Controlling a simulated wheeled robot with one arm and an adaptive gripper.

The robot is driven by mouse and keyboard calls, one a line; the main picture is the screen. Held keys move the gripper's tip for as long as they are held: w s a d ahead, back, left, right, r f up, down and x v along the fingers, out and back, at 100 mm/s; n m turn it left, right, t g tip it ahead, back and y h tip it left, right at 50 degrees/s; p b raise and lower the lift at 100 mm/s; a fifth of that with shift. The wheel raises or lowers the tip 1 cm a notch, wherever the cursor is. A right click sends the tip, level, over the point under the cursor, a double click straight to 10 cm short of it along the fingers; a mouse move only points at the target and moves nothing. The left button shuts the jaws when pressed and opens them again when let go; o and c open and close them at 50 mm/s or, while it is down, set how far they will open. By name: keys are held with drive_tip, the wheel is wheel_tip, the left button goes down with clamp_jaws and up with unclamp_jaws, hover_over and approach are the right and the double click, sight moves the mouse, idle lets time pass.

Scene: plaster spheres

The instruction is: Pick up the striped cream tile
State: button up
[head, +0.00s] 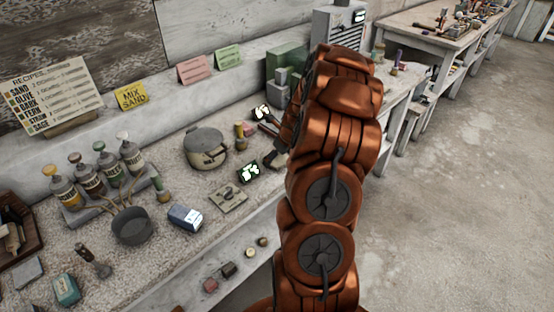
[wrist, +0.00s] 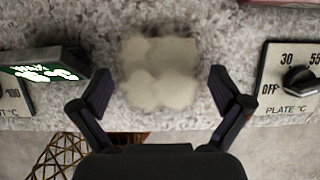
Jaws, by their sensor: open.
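My gripper (wrist: 160,80) is open, its two dark fingers spread either side of a pale cream, lumpy-edged thing (wrist: 160,62) in the wrist view. That thing lies on the speckled worktop, apart from both fingers; it looks blurred and I see no stripes on it, so I cannot tell whether it is the striped cream tile. In the head view my gripper (head: 270,157) is low over the bench near its front edge, partly hidden by my arm. I cannot make out the tile in the head view.
A dark panel with white patches (wrist: 45,72) stands left of the fingers, and a dial plate (wrist: 291,80) lies to the right. On the bench are a lidded pot (head: 205,150), a dark bowl (head: 132,226), a blue-white box (head: 185,217) and several bottles. Open floor (head: 470,180) lies right.

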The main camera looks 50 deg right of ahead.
drive_tip(key=c, duration=1.4)
drive_tip(key=shift+r, duration=0.1)
